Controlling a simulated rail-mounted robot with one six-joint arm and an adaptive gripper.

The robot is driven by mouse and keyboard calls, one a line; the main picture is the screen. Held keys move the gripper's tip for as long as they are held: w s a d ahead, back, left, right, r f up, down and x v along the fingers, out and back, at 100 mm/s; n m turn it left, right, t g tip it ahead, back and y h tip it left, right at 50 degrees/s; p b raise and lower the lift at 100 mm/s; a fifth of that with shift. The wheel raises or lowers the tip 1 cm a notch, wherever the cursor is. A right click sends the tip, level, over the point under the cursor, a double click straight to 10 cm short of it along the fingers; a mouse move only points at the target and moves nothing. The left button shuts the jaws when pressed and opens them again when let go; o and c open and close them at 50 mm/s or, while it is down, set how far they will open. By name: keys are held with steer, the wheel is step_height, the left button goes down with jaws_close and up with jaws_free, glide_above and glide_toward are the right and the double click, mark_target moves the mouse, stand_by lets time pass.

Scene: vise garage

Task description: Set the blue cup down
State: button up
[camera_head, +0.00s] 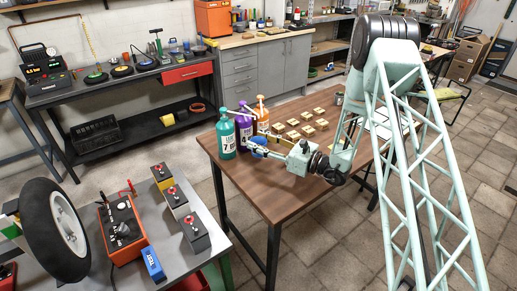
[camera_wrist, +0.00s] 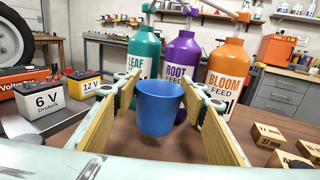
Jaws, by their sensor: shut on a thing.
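The blue cup (camera_wrist: 160,108) is upright between the two fingers of my gripper (camera_wrist: 160,92) in the wrist view, and the gripper is shut on it. In the head view my gripper (camera_head: 268,149) reaches left over the wooden table (camera_head: 258,193), with the blue cup (camera_head: 258,140) small at its tip. The cup is close in front of three bottles: teal (camera_wrist: 144,50), purple (camera_wrist: 182,55) and orange (camera_wrist: 229,72). I cannot tell whether the cup's base touches the table.
Several small wooden blocks (camera_head: 307,124) lie on the table, right of the bottles. A metal bench (camera_head: 177,245) at the front left holds batteries and an orange charger (camera_head: 121,228). The table's front part is clear.

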steer(key=shift+f+b, duration=0.4)
steer(key=shift+f, duration=1.3)
steer(key=shift+f, duration=0.2)
steer(key=o, duration=0.8)
steer(key=shift+r, duration=0.25)
steer(key=shift+p+v, duration=0.75)
steer(key=shift+v, duration=5.25)
steer(key=shift+r, duration=0.1)
